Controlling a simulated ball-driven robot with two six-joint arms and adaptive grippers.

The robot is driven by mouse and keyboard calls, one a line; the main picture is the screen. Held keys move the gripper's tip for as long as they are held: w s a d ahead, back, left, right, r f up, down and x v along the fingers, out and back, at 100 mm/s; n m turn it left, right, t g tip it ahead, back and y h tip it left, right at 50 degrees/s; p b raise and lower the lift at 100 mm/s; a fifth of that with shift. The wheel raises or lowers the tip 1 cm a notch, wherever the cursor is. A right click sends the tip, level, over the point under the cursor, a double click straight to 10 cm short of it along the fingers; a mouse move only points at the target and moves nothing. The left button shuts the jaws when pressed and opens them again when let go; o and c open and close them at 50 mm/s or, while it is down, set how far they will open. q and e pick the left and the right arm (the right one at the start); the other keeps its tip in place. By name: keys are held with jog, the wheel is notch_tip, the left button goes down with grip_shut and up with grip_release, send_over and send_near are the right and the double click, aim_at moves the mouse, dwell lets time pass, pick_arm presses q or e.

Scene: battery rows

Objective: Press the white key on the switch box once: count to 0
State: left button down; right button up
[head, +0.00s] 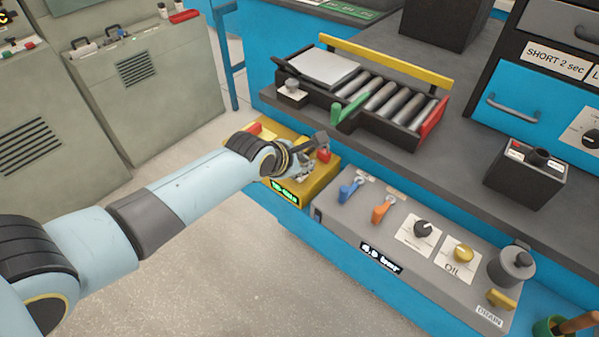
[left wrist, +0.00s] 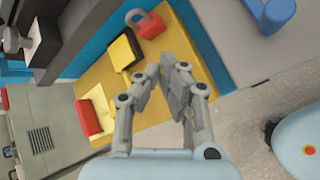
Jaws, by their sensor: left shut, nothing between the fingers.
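The yellow switch box (head: 322,182) stands low beside the blue bench, with a black display (head: 285,192) on its front whose green characters I cannot read surely. In the left wrist view the box top (left wrist: 165,50) carries a red knob (left wrist: 148,24), a yellow piece on a black base (left wrist: 121,50), and a pale whitish patch (left wrist: 101,103) beside a red block (left wrist: 83,117). I cannot tell whether that patch is the white key. My left gripper (head: 312,158) is shut and empty over the box; its fingertips (left wrist: 170,68) hide part of the top. Contact is unclear. My right gripper is out of view.
A grey panel (head: 345,225) with blue and orange levers, knobs and a "bar" display adjoins the box on the right. A roller tray (head: 385,100) with red and green end pieces lies on the bench behind. Grey cabinets (head: 145,90) stand left; the floor between is clear.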

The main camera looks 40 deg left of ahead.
aim_at(302, 175)
pick_arm(q)
jog(key=shift+f, duration=0.2)
dwell(0.5)
jog(key=shift+f, duration=0.25)
jog(key=shift+f, duration=0.4)
dwell(0.6)
jog(key=shift+r+p, duration=0.8)
jog(key=shift+r, duration=0.05)
notch_tip(302, 175, up, 5)
jog(key=p, duration=0.5)
jog(key=shift+r+p, duration=0.1)
jog(key=shift+p, duration=0.3)
